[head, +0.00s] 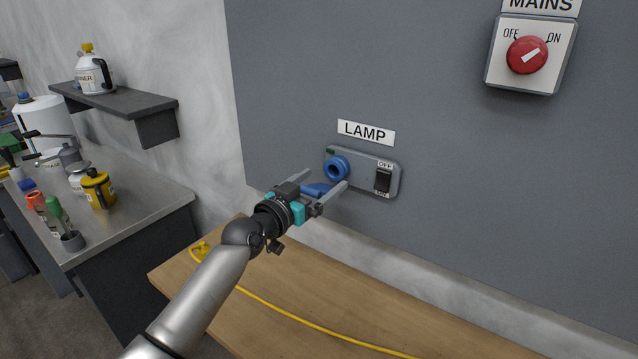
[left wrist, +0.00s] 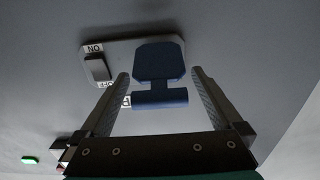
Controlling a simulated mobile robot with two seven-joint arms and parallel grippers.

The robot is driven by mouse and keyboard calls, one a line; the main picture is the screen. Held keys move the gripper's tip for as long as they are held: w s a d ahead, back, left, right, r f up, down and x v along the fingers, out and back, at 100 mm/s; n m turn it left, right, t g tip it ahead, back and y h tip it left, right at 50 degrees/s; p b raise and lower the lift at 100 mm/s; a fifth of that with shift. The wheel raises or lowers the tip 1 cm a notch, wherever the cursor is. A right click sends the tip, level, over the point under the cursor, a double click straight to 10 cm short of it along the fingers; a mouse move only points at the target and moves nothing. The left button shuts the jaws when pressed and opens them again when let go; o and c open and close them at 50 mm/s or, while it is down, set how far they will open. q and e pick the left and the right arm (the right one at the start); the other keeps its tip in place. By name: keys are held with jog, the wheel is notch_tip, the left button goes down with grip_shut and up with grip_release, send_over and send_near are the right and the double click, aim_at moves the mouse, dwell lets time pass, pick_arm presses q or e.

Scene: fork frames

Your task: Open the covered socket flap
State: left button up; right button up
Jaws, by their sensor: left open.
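The socket plate (head: 362,169) is grey, under a LAMP label on the grey panel. A blue socket ring (head: 337,168) at its left end shows a dark opening. The blue flap (head: 317,188) stands out below the ring, toward my gripper. In the left wrist view, which is upside down, the flap (left wrist: 158,62) is a broad blue plate with a wide tab, and it hides the ring. My left gripper (head: 324,180) is open, its fingers on either side of the flap. I cannot tell whether they touch it. The right gripper is out of view.
A black switch (head: 383,179) marked OFF is on the plate's right. A red MAINS knob (head: 527,55) is at the upper right. A wooden table (head: 330,300) with a yellow cable (head: 290,313) lies below. A cluttered bench (head: 130,205) and a shelf (head: 120,98) are at left.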

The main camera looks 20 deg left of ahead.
pick_arm(q)
grip_shut()
dwell(0.8)
